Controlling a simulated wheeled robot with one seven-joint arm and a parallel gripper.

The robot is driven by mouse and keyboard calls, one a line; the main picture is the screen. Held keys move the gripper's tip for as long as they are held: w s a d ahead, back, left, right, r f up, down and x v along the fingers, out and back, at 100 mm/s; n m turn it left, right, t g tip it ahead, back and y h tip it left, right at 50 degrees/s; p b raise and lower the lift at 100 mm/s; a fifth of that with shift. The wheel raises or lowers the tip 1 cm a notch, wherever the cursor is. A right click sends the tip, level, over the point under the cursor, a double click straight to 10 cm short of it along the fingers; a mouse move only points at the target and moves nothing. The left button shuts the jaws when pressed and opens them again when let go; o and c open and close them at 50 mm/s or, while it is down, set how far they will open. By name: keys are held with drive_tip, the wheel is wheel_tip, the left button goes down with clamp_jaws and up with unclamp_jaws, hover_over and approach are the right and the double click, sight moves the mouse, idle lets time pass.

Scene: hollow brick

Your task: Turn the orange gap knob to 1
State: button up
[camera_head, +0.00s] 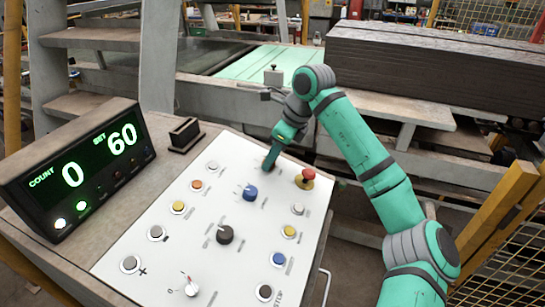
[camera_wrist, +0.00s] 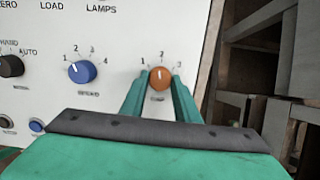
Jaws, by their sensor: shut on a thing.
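The orange gap knob (camera_wrist: 160,78) sits on the white panel between my two green fingertips in the wrist view. The marks 1, 2 and 3 stand around it, 1 at its left, 2 above and 3 at its right. Its pale pointer line looks roughly upright, toward 2. My gripper (camera_wrist: 159,84) is shut on the knob from both sides. In the head view my gripper (camera_head: 269,163) reaches down to the far part of the panel and hides the knob.
A blue knob (camera_wrist: 82,72) with marks 1 to 4 is left of the orange one, and a black knob (camera_wrist: 10,66) is further left. A red mushroom button (camera_head: 308,175) stands close to my gripper. The counter display (camera_head: 75,165) reads 0 and 60.

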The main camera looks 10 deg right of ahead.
drive_tip(key=n, duration=0.5)
drive_tip(key=shift+a+r+n, duration=0.15)
drive_tip(key=shift+n, duration=0.25)
drive_tip(key=shift+a+n+g, duration=0.1)
drive_tip(key=shift+n+g, duration=0.4)
drive_tip(key=shift+n, duration=1.7)
drive_tip(key=o, duration=1)
drive_tip(key=shift+o, duration=0.2)
drive_tip(key=v, duration=1)
drive_tip(key=shift+d+r, duration=0.2)
drive_tip(key=shift+d, duration=0.25)
